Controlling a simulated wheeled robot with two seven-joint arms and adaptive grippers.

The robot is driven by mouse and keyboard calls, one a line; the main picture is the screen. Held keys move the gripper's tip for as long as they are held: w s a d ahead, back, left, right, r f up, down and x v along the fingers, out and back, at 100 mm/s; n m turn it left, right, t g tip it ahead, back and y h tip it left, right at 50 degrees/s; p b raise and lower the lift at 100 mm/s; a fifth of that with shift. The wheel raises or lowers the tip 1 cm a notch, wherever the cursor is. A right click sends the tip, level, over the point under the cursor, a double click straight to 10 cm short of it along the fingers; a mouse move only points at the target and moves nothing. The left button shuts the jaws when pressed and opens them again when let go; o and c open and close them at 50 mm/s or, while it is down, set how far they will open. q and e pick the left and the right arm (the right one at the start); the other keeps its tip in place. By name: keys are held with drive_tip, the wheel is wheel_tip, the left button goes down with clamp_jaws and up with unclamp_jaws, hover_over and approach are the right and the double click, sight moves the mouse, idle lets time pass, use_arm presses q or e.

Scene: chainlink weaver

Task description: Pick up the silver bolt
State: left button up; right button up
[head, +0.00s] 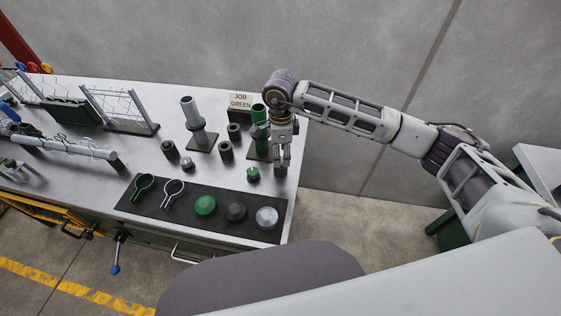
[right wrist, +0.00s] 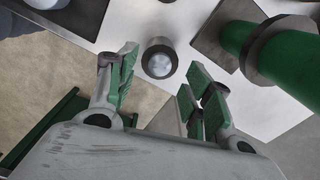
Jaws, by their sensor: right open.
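My left gripper is not in view.
A green post (right wrist: 285,62) stands close right of the bolt in the wrist view. A small green bolt (head: 253,174) stands left of my gripper in the head view. A black mat (head: 150,207) with several clamps and discs lies at the bench's front edge.

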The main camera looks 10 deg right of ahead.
drive_tip(key=shift+f, duration=1.2)
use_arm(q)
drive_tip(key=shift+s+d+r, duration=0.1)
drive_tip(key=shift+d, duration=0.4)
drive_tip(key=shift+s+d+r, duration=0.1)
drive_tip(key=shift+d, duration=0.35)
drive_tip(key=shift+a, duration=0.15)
